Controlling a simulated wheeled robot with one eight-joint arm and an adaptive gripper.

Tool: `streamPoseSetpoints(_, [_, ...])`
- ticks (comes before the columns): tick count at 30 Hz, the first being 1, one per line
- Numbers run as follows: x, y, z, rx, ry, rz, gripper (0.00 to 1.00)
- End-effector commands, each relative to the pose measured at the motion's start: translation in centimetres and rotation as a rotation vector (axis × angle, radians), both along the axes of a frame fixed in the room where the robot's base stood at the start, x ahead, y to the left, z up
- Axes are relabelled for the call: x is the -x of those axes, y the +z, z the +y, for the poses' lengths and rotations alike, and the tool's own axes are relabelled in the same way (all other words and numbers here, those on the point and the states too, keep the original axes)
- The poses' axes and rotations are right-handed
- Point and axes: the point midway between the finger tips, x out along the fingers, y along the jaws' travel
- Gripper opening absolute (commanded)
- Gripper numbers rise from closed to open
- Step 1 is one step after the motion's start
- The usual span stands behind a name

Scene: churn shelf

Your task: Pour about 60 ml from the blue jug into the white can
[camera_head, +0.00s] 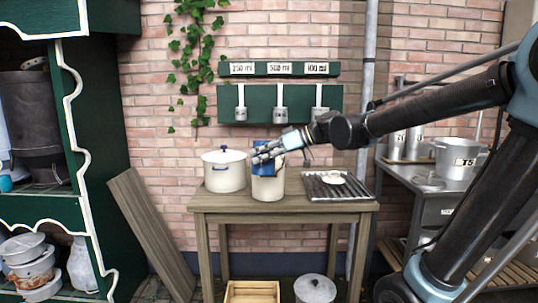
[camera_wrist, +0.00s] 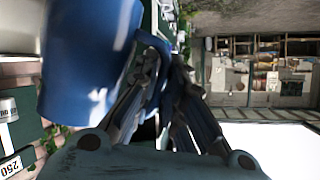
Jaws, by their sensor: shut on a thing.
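The blue jug (camera_head: 264,164) is above the table, held by my gripper (camera_head: 268,153), whose fingers reach it from the right. In the wrist view the blue jug (camera_wrist: 85,60) fills the upper left, with my gripper (camera_wrist: 160,85) beside it. A cream-white can (camera_head: 268,189) stands on the wooden table below and behind the jug, which hides part of its upper body and rim. The jug appears roughly upright. I cannot see its contents or any stream.
A white lidded pot (camera_head: 224,176) stands left of the can on the table (camera_head: 290,205). A ribbed dark tray (camera_head: 335,190) with a small white item lies to the right. Measuring cups hang on a green rack (camera_head: 280,103) behind. A leaning plank (camera_head: 150,230) is at left.

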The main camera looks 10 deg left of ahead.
Motion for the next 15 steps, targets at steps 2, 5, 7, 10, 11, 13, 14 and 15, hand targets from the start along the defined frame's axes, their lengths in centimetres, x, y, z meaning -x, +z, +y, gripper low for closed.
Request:
streamPoseSetpoints(2, [-0.6,0.8,0.0,0.006,-0.002,0.048,0.00])
streamPoseSetpoints(5, [-1.3,0.9,0.2,0.014,-0.002,0.113,0.00])
streamPoseSetpoints(7, [-1.8,1.0,0.2,0.020,-0.002,0.158,0.00])
streamPoseSetpoints(10, [-2.5,1.6,0.3,0.027,-0.003,0.223,0.00])
streamPoseSetpoints(11, [-2.8,1.9,0.3,0.029,-0.002,0.242,0.00])
streamPoseSetpoints(13, [-3.4,2.5,0.4,0.036,-0.003,0.287,0.00])
streamPoseSetpoints(14, [-3.6,2.8,0.4,0.038,-0.003,0.307,0.00])
streamPoseSetpoints(15, [-4.0,3.1,0.5,0.040,-0.003,0.333,0.00])
